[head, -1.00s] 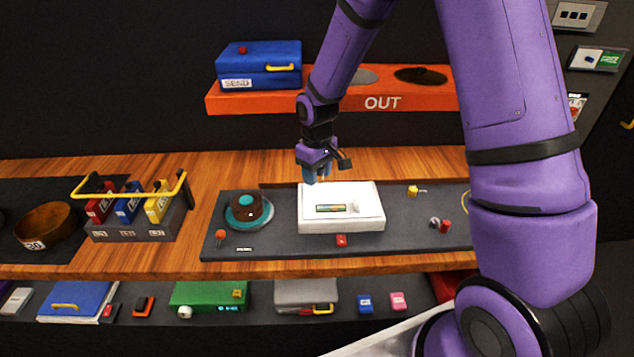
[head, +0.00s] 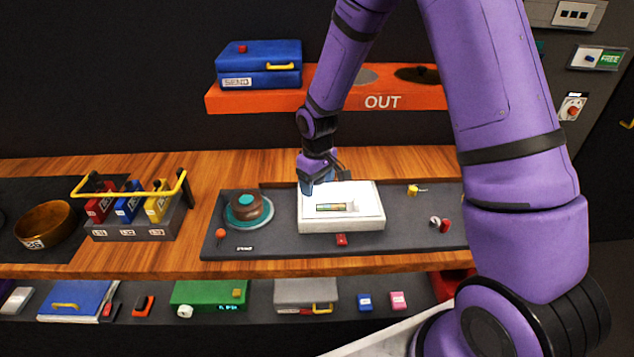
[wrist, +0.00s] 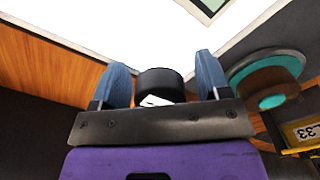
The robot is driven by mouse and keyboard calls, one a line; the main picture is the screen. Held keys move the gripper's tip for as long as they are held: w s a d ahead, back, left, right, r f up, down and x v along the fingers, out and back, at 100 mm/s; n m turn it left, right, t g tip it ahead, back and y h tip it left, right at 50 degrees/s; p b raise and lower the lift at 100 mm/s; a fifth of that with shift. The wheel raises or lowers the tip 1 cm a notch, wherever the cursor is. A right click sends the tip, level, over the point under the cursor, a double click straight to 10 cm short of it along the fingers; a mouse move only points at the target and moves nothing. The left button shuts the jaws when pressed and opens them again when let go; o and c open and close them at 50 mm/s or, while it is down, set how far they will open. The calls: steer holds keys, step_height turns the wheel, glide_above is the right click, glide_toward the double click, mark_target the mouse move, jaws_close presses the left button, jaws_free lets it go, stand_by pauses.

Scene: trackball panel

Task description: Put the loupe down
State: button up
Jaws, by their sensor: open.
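A black cylinder, which I take to be the loupe (wrist: 160,82), sits between my fingers in the wrist view, with a small white label on its near side. My gripper (wrist: 163,84) is open, with its blue fingers on either side and a visible gap to each. In the head view my gripper (head: 309,187) is low at the back left corner of the white light box (head: 340,223). I cannot make out the loupe there. A small framed strip (head: 334,207) lies on the box's top. I cannot tell whether the loupe touches the surface.
A brown and teal round piece (head: 245,207) stands left of the box on the dark mat. A rack with a yellow handle (head: 130,190) is further left. The orange OUT shelf (head: 300,101) is behind.

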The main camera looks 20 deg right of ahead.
step_height(320, 180, up, 12)
steer(key=shift+f, duration=0.25)
steer(key=s+d+r+m+t, duration=0.3)
steer(key=s+d+r, duration=0.1)
steer(key=s+r, duration=1.15)
steer(key=s+d+r+m+t, duration=0.1)
steer(key=s+r, duration=0.1)
steer(key=s, duration=0.5)
steer(key=s+d+r+m+t, duration=0.1)
steer(key=s+d+r, duration=0.1)
steer(key=s, duration=0.5)
steer(key=shift+r, duration=0.85)
steer(key=shift+a, duration=0.15)
